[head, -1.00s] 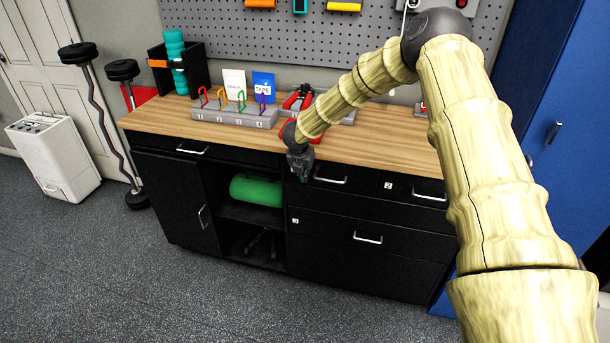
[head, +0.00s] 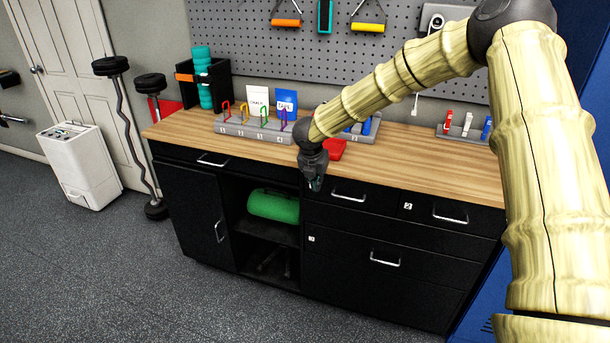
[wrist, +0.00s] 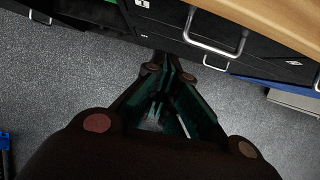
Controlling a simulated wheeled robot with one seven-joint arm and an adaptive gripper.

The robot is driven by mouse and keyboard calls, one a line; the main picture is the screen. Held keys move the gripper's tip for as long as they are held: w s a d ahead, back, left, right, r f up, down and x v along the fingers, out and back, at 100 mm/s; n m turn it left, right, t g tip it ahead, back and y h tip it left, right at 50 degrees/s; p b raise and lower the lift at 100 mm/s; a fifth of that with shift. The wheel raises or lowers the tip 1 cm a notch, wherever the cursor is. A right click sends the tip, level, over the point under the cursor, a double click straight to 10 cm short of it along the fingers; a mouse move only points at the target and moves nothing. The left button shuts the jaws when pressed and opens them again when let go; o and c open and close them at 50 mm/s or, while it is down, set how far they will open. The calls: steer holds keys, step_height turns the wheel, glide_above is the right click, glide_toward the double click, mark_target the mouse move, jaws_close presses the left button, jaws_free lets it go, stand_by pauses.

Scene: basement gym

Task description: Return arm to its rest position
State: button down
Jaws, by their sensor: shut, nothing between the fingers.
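My arm reaches from the right side of the head view over the workbench (head: 410,150). My gripper (head: 316,186) hangs downward just in front of the bench's front edge, near the top drawer. It also shows in the wrist view (wrist: 165,75), with its fingertips together and nothing held. The wrist view shows grey floor below it and drawer fronts with metal handles (wrist: 205,40) beyond.
The black cabinet has drawers (head: 350,195) and an open shelf with a green roll (head: 273,206). On the bench top stand a rack with coloured hooks (head: 250,130), a red item (head: 336,149) and a small holder (head: 465,132). The floor (head: 150,270) in front is clear.

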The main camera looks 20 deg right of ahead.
steer(key=s+a+f+n+h, duration=0.1)
steer(key=s+a+f+n, duration=0.2)
steer(key=s+f+n, duration=2)
steer(key=s+a+f+n+g+y, duration=0.1)
steer(key=s+f+n, duration=0.2)
steer(key=s+n, duration=0.3)
steer(key=s+a+f+n+g+y, duration=0.1)
steer(key=s+n, duration=0.6)
steer(key=s, duration=0.8)
steer(key=s+a+f+n+g+y, duration=0.1)
steer(key=s+a+f+n, duration=0.2)
steer(key=s, duration=0.7)
step_height(320, 180, down, 2)
steer(key=n, duration=0.4)
steer(key=shift+s+y, duration=0.35)
steer(key=shift+y, duration=0.05)
steer(key=shift+f, duration=0.1)
